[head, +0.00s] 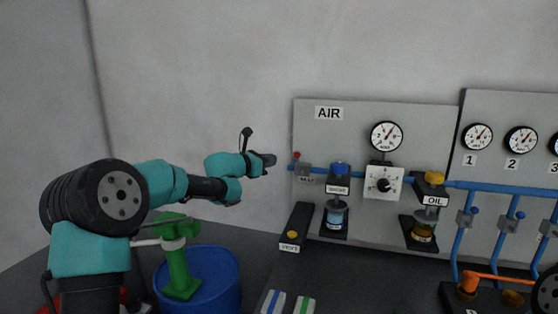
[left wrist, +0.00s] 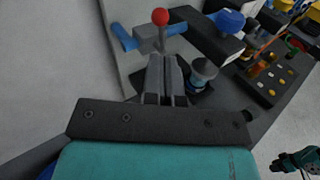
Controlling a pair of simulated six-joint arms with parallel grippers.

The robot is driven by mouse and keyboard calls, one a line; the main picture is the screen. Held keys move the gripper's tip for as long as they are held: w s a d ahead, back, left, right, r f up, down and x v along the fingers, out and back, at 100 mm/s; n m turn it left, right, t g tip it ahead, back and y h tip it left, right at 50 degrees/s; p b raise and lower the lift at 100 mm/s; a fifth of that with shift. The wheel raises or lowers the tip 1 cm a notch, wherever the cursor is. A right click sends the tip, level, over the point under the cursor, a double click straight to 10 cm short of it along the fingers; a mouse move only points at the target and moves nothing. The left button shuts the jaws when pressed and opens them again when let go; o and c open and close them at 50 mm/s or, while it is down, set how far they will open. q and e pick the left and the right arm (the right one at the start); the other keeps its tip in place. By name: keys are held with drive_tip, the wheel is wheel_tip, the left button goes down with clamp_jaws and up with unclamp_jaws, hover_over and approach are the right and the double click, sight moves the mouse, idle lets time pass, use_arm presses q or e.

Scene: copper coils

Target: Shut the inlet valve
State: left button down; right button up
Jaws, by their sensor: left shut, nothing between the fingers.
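The inlet valve is a lever with a red ball knob (head: 297,155) on a blue pipe at the left edge of the AIR panel (head: 350,118). Its lever stands upright from the pipe. In the left wrist view the red knob (left wrist: 160,17) shows just beyond my fingertips. My left gripper (head: 272,160) is shut and empty, a short way left of the valve. Its closed fingers (left wrist: 166,65) point at the valve and overlap the lever's foot in the left wrist view; I cannot tell whether they touch. A teal arm part of mine with a dark tip shows at that view's lower right.
Right of the valve are a blue-knobbed filter (head: 338,200), a dial regulator (head: 383,184) and a yellow-capped oil unit (head: 425,215). A gauge (head: 386,136) sits above. A blue drum (head: 210,280) stands lower left. The wall left of the panel is bare.

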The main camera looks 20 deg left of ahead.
use_arm(q)
drive_tip(key=v, duration=0.5)
drive_tip(key=shift+s+a, duration=0.1)
drive_tip(key=shift+s, duration=0.15)
